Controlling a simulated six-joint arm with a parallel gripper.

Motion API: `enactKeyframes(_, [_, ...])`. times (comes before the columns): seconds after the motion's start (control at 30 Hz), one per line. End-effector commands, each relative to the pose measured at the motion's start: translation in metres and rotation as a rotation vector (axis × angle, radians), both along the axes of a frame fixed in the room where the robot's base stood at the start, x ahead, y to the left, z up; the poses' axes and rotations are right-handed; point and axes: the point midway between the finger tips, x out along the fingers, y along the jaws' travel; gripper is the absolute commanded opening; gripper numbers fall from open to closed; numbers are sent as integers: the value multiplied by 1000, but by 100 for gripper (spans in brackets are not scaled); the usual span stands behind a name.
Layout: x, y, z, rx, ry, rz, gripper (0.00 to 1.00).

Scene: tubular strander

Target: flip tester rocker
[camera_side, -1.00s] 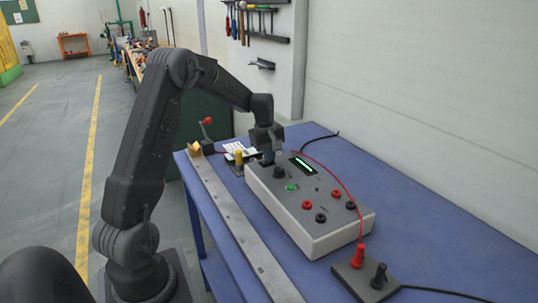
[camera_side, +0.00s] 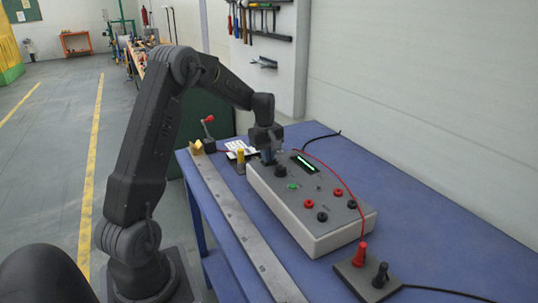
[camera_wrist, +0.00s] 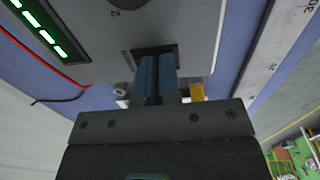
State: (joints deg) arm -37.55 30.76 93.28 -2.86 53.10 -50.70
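The tester is a light grey box (camera_side: 318,215) on the blue bench, with a dark knob, a green button and a lit green display. In the wrist view its panel (camera_wrist: 195,25) fills the top. My gripper (camera_side: 268,160) points down at the panel's far end, beside the dark knob (camera_side: 281,171). In the wrist view its blue fingers (camera_wrist: 158,62) are together with only a thin dark line between them, and hold nothing visible. Their tips lie over a black square switch (camera_wrist: 180,49), seemingly the rocker. The fingers hide most of it, so its tilt and any contact are unclear.
A red lead runs from the tester to a small plate with red and black posts (camera_side: 368,275). A metal rail (camera_side: 237,226) lies along the bench's left edge. A yellow post (camera_side: 240,160) and a red-knobbed lever (camera_side: 208,128) stand beyond the tester.

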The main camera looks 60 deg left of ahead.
Motion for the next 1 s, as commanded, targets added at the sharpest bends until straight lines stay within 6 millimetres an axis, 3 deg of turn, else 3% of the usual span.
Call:
enactKeyframes(0.13, [-3,-1,-2,-6,12,0,0])
enactKeyframes(0.27, [-3,0,8,-4,8,1,0])
enactKeyframes(0.7, [-8,1,102,2,-2,1,0])
enactKeyframes(1.0, [-10,0,137,0,0,1,0])
